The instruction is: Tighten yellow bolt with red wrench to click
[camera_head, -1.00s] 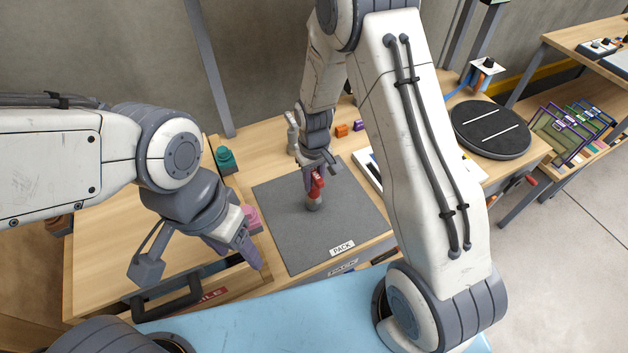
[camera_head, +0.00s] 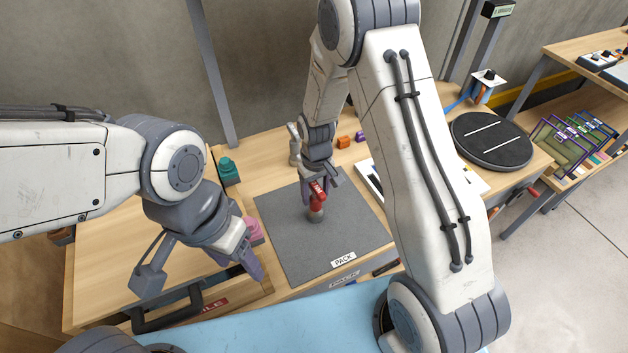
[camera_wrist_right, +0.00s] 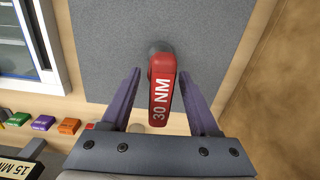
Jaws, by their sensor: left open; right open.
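The red wrench (camera_head: 317,200), marked "30 NM" in the right wrist view (camera_wrist_right: 162,88), stands on the grey PACK mat (camera_head: 284,235). Its lower end is a grey round part (camera_head: 315,214); what lies beneath it is hidden. My right gripper (camera_head: 318,184) is open above the wrench. In the right wrist view its purple fingers (camera_wrist_right: 161,78) are on either side of the red handle, with gaps showing. My left gripper (camera_head: 250,268) is open, low by the bench's front edge, near a pink knob-like object (camera_head: 253,229). I cannot make out a yellow bolt.
A teal object (camera_head: 228,171) stands left of the mat. Small orange (camera_head: 343,142) and purple (camera_head: 360,136) blocks lie behind it. A black round turntable (camera_head: 491,140) is at the right. The mat is clear around the wrench. A drawer handle (camera_head: 168,308) juts out in front.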

